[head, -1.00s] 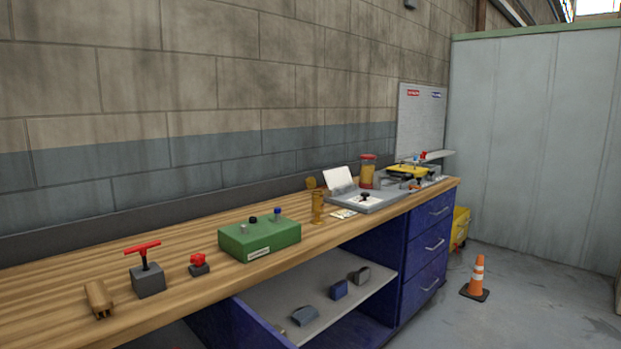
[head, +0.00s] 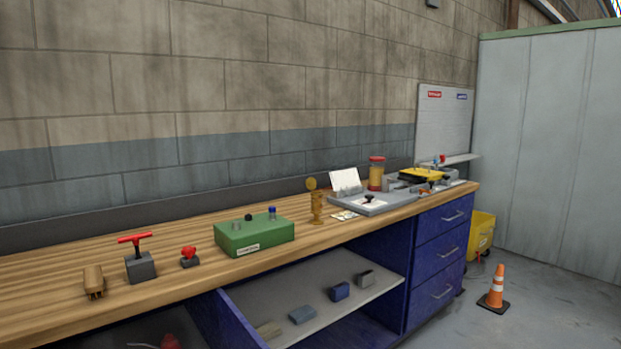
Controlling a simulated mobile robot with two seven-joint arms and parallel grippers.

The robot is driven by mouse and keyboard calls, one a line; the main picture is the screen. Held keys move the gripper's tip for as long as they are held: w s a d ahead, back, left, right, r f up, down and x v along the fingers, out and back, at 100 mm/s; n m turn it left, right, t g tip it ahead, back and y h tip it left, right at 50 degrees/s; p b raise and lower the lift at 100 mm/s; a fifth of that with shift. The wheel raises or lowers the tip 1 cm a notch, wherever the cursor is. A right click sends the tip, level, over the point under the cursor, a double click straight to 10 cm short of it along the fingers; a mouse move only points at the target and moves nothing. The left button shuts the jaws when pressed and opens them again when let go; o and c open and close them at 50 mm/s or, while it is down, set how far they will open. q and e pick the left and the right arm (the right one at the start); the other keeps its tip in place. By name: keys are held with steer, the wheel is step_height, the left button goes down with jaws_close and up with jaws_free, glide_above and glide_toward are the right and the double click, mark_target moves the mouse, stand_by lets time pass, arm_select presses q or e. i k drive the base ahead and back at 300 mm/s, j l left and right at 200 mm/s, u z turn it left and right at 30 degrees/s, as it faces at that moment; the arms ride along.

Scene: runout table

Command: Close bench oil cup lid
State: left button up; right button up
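The bench oil cup (head: 317,208) is a small brass cup standing upright on the wooden bench top, right of the green box. Its round brass lid (head: 311,184) stands raised above the cup's rim, so the cup looks open. Neither of my grippers is in the head view, and nothing touches the cup.
On the wooden bench (head: 60,262) stand a green box (head: 254,238), a grey block with a red T-handle (head: 140,266), a small red knob (head: 189,257) and a wooden piece (head: 94,283). A grey tray (head: 385,204) lies right of the cup. An orange cone (head: 497,287) stands on the floor.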

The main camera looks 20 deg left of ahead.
mark_target(310, 184)
steer(key=i+l, duration=0.1)
steer(key=l, duration=0.3)
steer(key=i+l+u, duration=0.15)
steer(key=l, duration=0.2)
steer(key=i+l, duration=0.25)
steer(key=i+l+u, duration=0.1)
steer(key=l, duration=0.35)
steer(key=i+l+u, duration=0.1)
steer(key=i, duration=0.4)
steer(key=i+l+u, duration=0.1)
steer(key=i+l, duration=0.25)
steer(key=i, duration=0.15)
